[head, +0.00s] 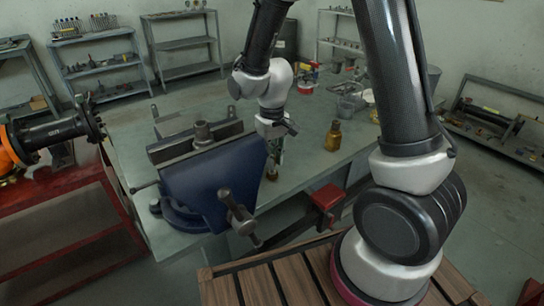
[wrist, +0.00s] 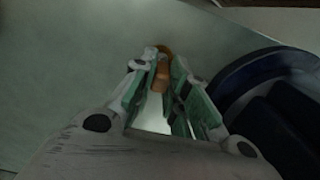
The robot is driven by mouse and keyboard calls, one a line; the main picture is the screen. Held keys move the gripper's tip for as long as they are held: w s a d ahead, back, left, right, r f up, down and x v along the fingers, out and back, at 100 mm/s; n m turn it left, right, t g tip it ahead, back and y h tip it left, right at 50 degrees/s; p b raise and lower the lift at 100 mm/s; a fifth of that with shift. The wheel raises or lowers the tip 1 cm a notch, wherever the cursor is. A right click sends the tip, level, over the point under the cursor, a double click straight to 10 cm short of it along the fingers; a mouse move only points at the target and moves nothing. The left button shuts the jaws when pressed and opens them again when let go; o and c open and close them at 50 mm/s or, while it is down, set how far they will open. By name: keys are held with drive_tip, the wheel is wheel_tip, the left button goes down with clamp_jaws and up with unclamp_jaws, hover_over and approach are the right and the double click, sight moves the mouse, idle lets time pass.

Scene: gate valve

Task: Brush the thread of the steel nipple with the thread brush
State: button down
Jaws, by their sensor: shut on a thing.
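A short grey cylinder, which looks like the steel nipple (head: 202,132), stands upright between the jaws of the blue vise (head: 208,185). My gripper (head: 274,157) points down over the bench, to the right of the vise. In the wrist view my gripper (wrist: 164,80) is shut on a small orange-brown piece (wrist: 162,73), which looks like the thread brush's handle. Its lower end (head: 272,174) shows below the fingers, near the bench top; whether it touches is unclear. The bristles cannot be made out. The nipple is not visible in the wrist view.
An amber bottle (head: 334,137) stands on the bench (head: 306,160) to the right of my gripper. Containers and small parts crowd the bench's back right. The vise handle (head: 238,212) sticks out in front. An orange-and-black arm-like device (head: 50,133) is at the left.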

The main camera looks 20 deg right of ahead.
drive_tip(key=shift+r, duration=0.1)
drive_tip(key=shift+r, duration=2.4)
